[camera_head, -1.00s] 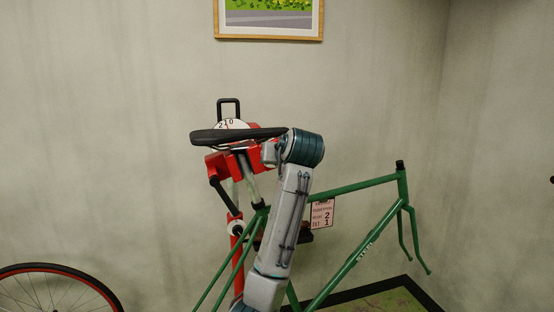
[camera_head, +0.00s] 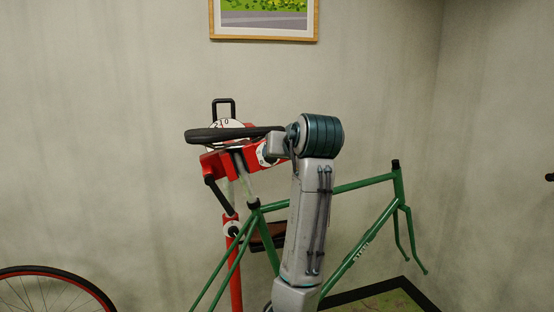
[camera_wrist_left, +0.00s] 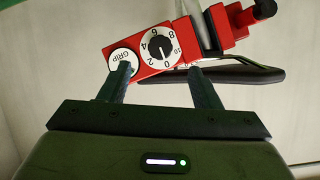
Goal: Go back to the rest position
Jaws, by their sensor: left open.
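My left gripper (camera_wrist_left: 157,76) shows in the left wrist view with its two dark fingers apart and nothing between them. Beyond the fingertips is the red clamp head (camera_wrist_left: 185,68) of the stand, with a numbered dial (camera_wrist_left: 160,47) and a white GRIP button (camera_wrist_left: 122,68). Whether a fingertip touches it I cannot tell. In the head view my arm (camera_head: 310,215) rises in front of the green bicycle frame (camera_head: 350,187), its teal joint right of the saddle (camera_head: 232,135). The gripper itself cannot be made out there. My right gripper is in neither view.
The red repair stand (camera_head: 236,270) holds the frame near the saddle. A red-rimmed wheel (camera_head: 55,268) is at the lower left. A framed picture (camera_head: 265,38) hangs on the wall. The area right of the bicycle frame looks clear.

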